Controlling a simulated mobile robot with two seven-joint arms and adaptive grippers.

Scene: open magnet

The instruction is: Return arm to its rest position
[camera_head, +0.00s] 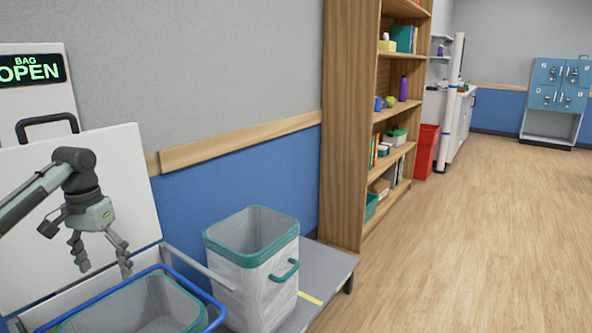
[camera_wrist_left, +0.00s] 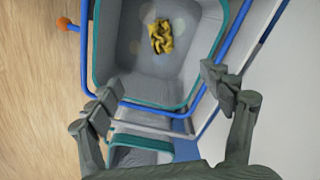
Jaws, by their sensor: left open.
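My left gripper (camera_head: 100,256) is open and empty in the head view, at the lower left, above a grey bin with a teal rim and blue frame (camera_head: 150,306). In the left wrist view the two fingers of my left gripper (camera_wrist_left: 160,92) are spread wide. Below them the same bin (camera_wrist_left: 112,60) is seen from above, with a crumpled yellow thing (camera_wrist_left: 161,36) on its floor. My right gripper is in neither view.
A second grey bin with a teal rim (camera_head: 252,262) stands on a grey platform (camera_head: 335,262). A white panel (camera_head: 125,165) stands behind my left arm. A wooden shelf (camera_head: 345,120) rises beyond. The wooden floor (camera_head: 480,220) at the right is clear.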

